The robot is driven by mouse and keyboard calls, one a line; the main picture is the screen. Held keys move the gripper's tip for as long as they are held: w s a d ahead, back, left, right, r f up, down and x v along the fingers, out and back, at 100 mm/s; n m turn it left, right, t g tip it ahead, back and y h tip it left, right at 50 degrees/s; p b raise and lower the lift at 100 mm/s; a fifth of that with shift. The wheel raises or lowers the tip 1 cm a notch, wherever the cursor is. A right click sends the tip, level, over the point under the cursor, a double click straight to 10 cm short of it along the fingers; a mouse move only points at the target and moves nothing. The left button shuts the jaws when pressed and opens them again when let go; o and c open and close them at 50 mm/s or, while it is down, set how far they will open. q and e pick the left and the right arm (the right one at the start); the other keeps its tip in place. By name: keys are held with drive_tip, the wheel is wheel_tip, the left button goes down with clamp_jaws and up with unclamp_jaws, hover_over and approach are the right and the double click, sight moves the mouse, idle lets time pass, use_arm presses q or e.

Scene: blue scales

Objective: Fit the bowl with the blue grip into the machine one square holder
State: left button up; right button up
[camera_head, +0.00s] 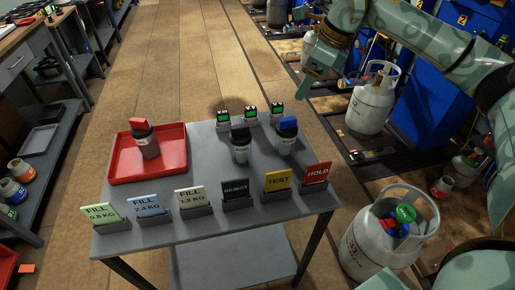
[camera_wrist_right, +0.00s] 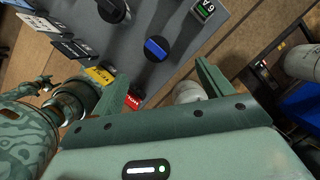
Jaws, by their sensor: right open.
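The bowl with the blue grip (camera_head: 286,144) stands on the grey table (camera_head: 220,170), right of centre. It has a dark collar and a pale body. From above in the right wrist view, its blue grip (camera_wrist_right: 157,48) shows on a round dark top. My right gripper (camera_head: 319,72) is open and empty, up behind and right of the table, apart from the bowl. Its fingers (camera_wrist_right: 155,82) are spread in the right wrist view. My left gripper is not in view. I cannot pick out the machine one square holder with certainty.
A black-gripped bowl (camera_head: 240,150) stands beside the blue one. A red-gripped bowl (camera_head: 145,143) is in a red tray (camera_head: 177,137). Small green displays (camera_head: 249,114) line the back edge, label signs (camera_head: 236,195) the front. Gas cylinders (camera_head: 371,103) stand on the right.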

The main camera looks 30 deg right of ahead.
drive_tip(key=s+d+f, duration=0.1)
drive_tip(key=f, duration=0.1)
drive_tip(key=b, duration=0.4)
approach(288, 127)
drive_tip(key=shift+g, duration=0.4)
drive_tip(key=f, duration=0.1)
drive_tip(key=w+f, duration=0.1)
drive_tip(key=f, duration=0.1)
drive_tip(key=w+f, duration=0.1)
drive_tip(key=f, duration=0.1)
drive_tip(key=shift+d, duration=0.2)
drive_tip(key=x, duration=0.2)
drive_tip(key=b+x, duration=0.1)
drive_tip(key=x, duration=0.1)
drive_tip(key=b+x, duration=0.1)
drive_tip(key=x, duration=0.1)
drive_tip(key=shift+w+a, duration=0.15)
drive_tip(key=shift+a, duration=0.25)
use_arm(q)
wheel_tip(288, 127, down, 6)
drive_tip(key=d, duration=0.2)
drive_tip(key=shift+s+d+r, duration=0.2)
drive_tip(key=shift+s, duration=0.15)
use_arm(e)
drive_tip(key=shift+r, duration=0.1)
drive_tip(key=c, duration=1.2)
